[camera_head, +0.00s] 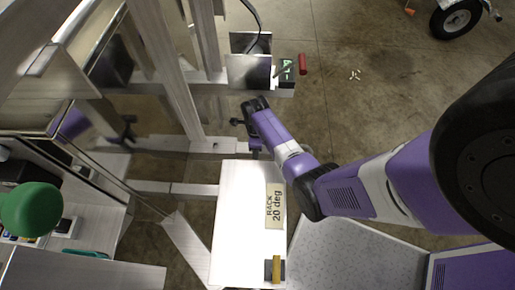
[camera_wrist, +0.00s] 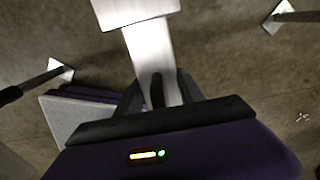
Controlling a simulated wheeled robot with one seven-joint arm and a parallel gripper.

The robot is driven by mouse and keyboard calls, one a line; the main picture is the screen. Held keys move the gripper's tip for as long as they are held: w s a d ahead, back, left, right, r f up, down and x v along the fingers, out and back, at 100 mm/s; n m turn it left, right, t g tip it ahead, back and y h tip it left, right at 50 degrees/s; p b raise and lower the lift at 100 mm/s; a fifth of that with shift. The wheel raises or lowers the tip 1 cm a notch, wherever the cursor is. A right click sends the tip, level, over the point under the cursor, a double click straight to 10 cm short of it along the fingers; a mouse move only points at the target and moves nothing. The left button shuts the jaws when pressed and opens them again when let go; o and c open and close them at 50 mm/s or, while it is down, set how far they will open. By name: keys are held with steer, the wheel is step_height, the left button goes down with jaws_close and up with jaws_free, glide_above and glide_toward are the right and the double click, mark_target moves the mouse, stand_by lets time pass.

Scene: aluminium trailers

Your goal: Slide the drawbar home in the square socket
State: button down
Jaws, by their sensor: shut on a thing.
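In the wrist view my gripper (camera_wrist: 160,92) is shut on a pale metal bar, which I take to be the drawbar (camera_wrist: 152,50). The bar runs up the picture from between the dark fingers. Its far end meets a wider metal piece (camera_wrist: 135,10) at the top edge, perhaps the square socket. I cannot tell whether the bar is inside it or only against it. In the head view my gripper (camera_head: 256,106) is beside the aluminium frame, below a bright metal plate (camera_head: 250,72). The bar cannot be made out clearly there.
A box with a red handle (camera_head: 302,64) stands above right. Aluminium frame beams (camera_head: 165,70) fill the left.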

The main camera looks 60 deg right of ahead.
mark_target(246, 148)
steer(key=shift+w+a+r+b, duration=0.1)
steer(key=shift+w+a+b, duration=0.2)
steer(key=shift+w, duration=0.7)
steer(key=shift+w+a+b, duration=0.1)
steer(key=shift+w+a, duration=0.3)
steer(key=shift+w, duration=0.55)
steer(key=c, duration=0.6)
jaws_free()
steer(key=shift+c, duration=0.2)
steer(key=shift+s+a, duration=0.1)
steer(key=shift+s, duration=0.1)
steer(key=shift+w+r+p, duration=0.1)
steer(key=shift+r+p, duration=0.95)
steer(key=shift+r, duration=2.8)
